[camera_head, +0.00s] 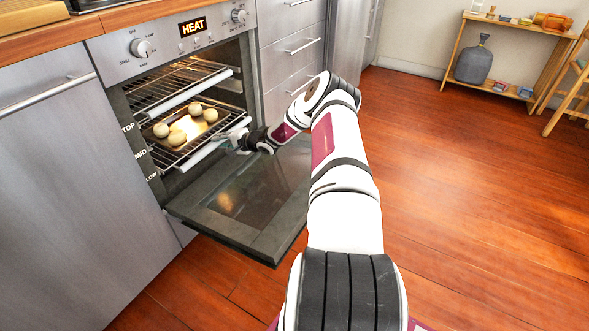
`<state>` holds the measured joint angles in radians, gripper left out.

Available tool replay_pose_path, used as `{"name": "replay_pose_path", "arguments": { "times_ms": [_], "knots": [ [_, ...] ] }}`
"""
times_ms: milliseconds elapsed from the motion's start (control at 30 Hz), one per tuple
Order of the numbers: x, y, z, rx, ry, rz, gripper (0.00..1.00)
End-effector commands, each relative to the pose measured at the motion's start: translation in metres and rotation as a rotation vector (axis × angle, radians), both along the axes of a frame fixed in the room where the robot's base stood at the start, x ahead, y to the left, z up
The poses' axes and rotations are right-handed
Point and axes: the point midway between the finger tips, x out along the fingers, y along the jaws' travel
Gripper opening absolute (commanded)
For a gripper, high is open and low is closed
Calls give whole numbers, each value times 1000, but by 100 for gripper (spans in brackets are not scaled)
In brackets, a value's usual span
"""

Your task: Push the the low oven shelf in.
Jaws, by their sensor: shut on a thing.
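The oven stands open, with its door (225,205) folded down. Two wire shelves show inside, both jutting out at the front. The low oven shelf (203,154) is the lower of the two, with a pale front bar. A tray with several round, pale brown pieces (178,137) rests on it. My gripper (233,141) is at the right part of this shelf's front bar, above the open door, and is shut on the bar. The fingertips are small and partly hidden here.
The upper wire shelf (168,88) is close above the tray. TOP, MID and LOW labels mark the oven's left edge. Steel drawers (293,45) stand to the right and a cabinet (70,150) to the left. The wooden floor (470,200) is clear on the right.

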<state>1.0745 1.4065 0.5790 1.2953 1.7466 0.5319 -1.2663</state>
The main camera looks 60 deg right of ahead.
Motion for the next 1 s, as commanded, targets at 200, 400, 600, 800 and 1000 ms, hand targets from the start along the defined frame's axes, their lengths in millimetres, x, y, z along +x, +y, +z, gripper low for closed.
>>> {"name": "replay_pose_path", "arguments": {
  "times_ms": [200,400,600,800,1000],
  "knots": [
    [17,0,-1,-2,2,-2,6],
    [34,1,-1,-2,1,-2,6],
    [47,2,-1,-2,2,-2,6],
    [50,2,-1,-2,2,-4,6],
    [50,2,-1,-2,2,-4,6]
  ]
}}
